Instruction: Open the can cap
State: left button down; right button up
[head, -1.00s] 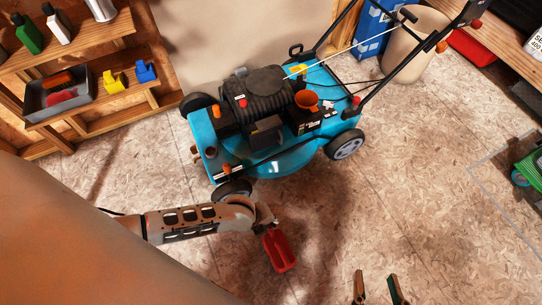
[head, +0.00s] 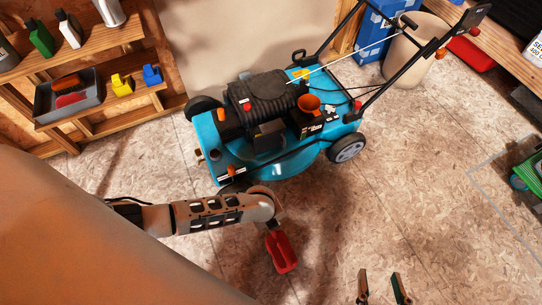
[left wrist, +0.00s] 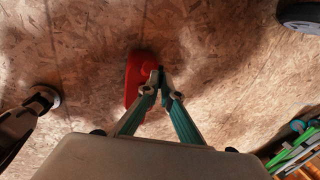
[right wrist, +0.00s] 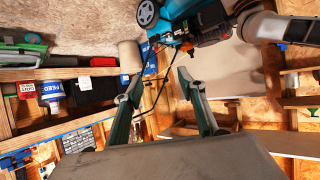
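The red can (head: 283,253) is at the end of my left arm, over the wooden floor below the mower in the head view. My left gripper (head: 273,226) is partly hidden by its wrist there. In the left wrist view the left fingers (left wrist: 160,78) come together at the right edge of the red can (left wrist: 137,82) and look shut on a thin part of it. The can's cap is too small to make out. My right gripper (head: 381,288) is open and empty at the bottom of the head view, right of the can; its spread fingers show in the right wrist view (right wrist: 161,95).
A blue lawn mower (head: 275,130) with an orange funnel (head: 308,102) stands behind the can. A shelf (head: 110,95) with bottles and a grey tray is at the left. A workbench (head: 500,62) is at the upper right.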

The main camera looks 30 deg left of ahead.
pick_arm(q)
jog(key=shift+w+d+f+g+y+b, duration=0.15)
jog(key=shift+w+d+g+y+b, duration=0.2)
jog(key=shift+g+y+b, duration=0.4)
jog(key=shift+w+d+f+g+y+b, duration=0.1)
jog(key=shift+w+d+g+y+b, duration=0.3)
jog(key=shift+g, duration=0.6)
jog(key=shift+w+d+f+g+y+b, duration=0.2)
jog(key=shift+w+g+y+b, duration=0.15)
jog(key=shift+g+y+b, duration=0.4)
pick_arm(e)
jog(key=shift+a+r+m+y, duration=0.2)
jog(key=shift+a+m, duration=0.15)
jog(key=shift+a, duration=0.25)
jog(key=shift+a+r+m+y, duration=0.1)
jog(key=shift+a+m+y, duration=0.1)
jog(key=shift+a+m, duration=0.25)
jog(key=shift+a+f, duration=0.1)
pick_arm(q)
jog(key=c, duration=2.3)
grip_release()
jog(key=shift+o, duration=0.3)
pick_arm(e)
jog(key=shift+f, duration=0.1)
pick_arm(q)
jog(key=shift+w+r, duration=0.15)
pick_arm(e)
jog(key=shift+s, duration=0.1)
pick_arm(q)
jog(key=shift+d, duration=0.1)
